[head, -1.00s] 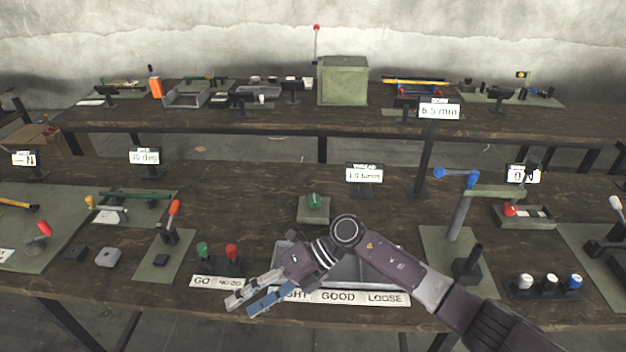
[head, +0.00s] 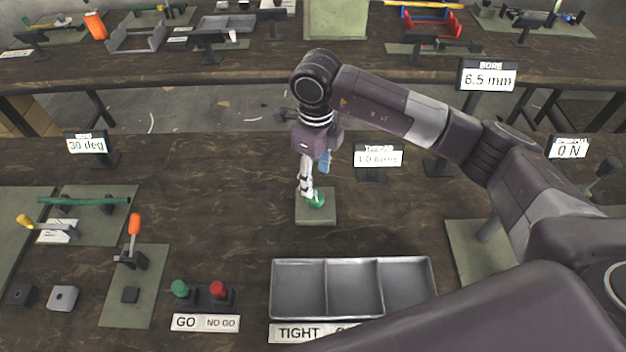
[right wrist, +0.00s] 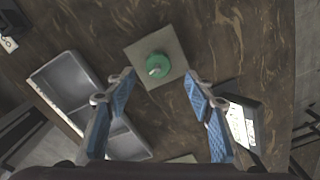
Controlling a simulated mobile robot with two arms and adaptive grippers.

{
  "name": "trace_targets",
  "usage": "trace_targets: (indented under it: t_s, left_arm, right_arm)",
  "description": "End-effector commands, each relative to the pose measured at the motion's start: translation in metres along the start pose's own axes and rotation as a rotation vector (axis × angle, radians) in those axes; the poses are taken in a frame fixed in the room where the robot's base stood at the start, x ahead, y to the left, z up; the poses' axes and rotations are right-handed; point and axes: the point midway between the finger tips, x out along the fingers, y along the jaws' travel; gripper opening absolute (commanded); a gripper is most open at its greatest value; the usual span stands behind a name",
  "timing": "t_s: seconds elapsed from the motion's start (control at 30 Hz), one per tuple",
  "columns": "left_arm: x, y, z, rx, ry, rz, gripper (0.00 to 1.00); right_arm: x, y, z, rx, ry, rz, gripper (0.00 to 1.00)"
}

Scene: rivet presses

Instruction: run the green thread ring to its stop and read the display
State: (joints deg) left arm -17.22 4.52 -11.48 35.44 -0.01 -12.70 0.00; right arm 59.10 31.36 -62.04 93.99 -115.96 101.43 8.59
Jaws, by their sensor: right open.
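The green thread ring (head: 316,201) sits on a small grey-green plate (head: 327,216) on the lower bench. It also shows in the right wrist view (right wrist: 158,65), with a pale stub at its middle. My right gripper (head: 314,181) points down just above the ring and partly covers it. In the right wrist view its blue-padded fingers (right wrist: 160,80) are apart, with the ring beyond and between the tips. I cannot tell that either finger touches the ring. The thread display (head: 378,158) stands behind the plate to the right; its small text seems to read 1.0 turns.
A three-part metal tray (head: 327,288) labelled TIGHT stands in front of the plate. Green and red GO and NO GO gauges (head: 200,291) stand to its left. A bore display (head: 487,76) reads 6.5 mm.

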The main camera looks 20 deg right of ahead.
Motion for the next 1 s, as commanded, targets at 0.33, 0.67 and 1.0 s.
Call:
trace_targets:
  t_s: [0.33,0.67,1.0]
  left_arm:
    - [-0.020,0.001,0.007,0.000,-0.012,0.001,0.49]
    - [-0.022,-0.002,-0.012,0.000,0.016,-0.002,0.49]
    - [-0.021,-0.001,-0.006,0.000,0.008,-0.001,0.49]
  right_arm:
    - [0.052,0.002,-0.001,0.001,0.002,0.006,0.49]
    - [0.066,0.002,0.000,-0.001,-0.001,0.004,0.49]
    - [0.065,0.001,0.000,0.000,-0.001,0.004,0.21]
